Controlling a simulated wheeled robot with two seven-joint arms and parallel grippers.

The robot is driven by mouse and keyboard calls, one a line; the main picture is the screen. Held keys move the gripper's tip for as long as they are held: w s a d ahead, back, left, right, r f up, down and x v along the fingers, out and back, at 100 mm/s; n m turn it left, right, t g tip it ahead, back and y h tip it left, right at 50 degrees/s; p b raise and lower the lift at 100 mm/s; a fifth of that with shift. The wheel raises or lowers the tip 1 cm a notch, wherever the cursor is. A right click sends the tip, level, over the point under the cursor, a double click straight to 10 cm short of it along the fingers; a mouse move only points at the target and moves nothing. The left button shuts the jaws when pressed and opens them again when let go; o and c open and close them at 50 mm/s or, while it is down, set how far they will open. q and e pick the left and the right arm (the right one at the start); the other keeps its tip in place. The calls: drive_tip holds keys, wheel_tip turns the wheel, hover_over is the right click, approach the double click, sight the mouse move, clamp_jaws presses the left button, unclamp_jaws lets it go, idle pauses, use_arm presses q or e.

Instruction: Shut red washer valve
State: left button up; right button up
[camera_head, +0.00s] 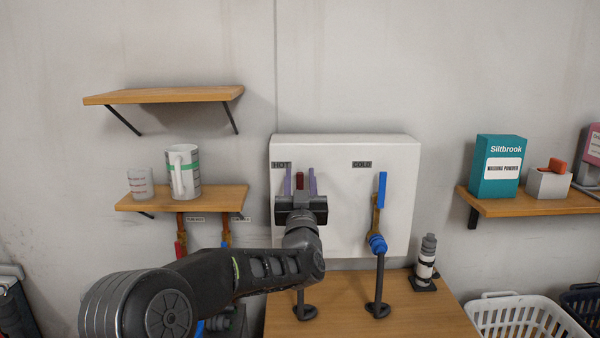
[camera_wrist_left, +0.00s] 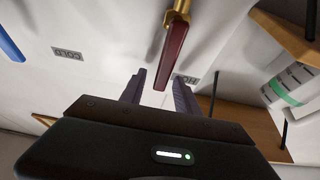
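The red valve lever (camera_head: 300,181) stands upright under the HOT label on the white wall panel (camera_head: 345,150). In the left wrist view the red lever (camera_wrist_left: 173,55) extends from a brass valve body (camera_wrist_left: 178,16), its free end towards my gripper. My left gripper (camera_head: 300,182) is at the lever in the head view, hiding the valve body. Its two fingers are apart, one on each side of the lever's free end, with gaps visible in the wrist view (camera_wrist_left: 160,88). I cannot tell how deep the lever sits between them. My right gripper is not in view.
A blue lever (camera_head: 382,190) stands upright under the COLD label, right of my gripper. A shelf (camera_head: 228,198) with a cup (camera_head: 141,183) and a jug (camera_head: 184,172) is to the left. A wooden top (camera_head: 345,315) with a dark-and-white bottle (camera_head: 427,258) lies below.

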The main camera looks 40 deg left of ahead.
use_arm(q)
drive_tip(key=shift+w+a+r, duration=0.1)
drive_tip(key=shift+w+a, duration=0.1)
drive_tip(key=shift+w, duration=0.05)
clamp_jaws()
idle(1.4)
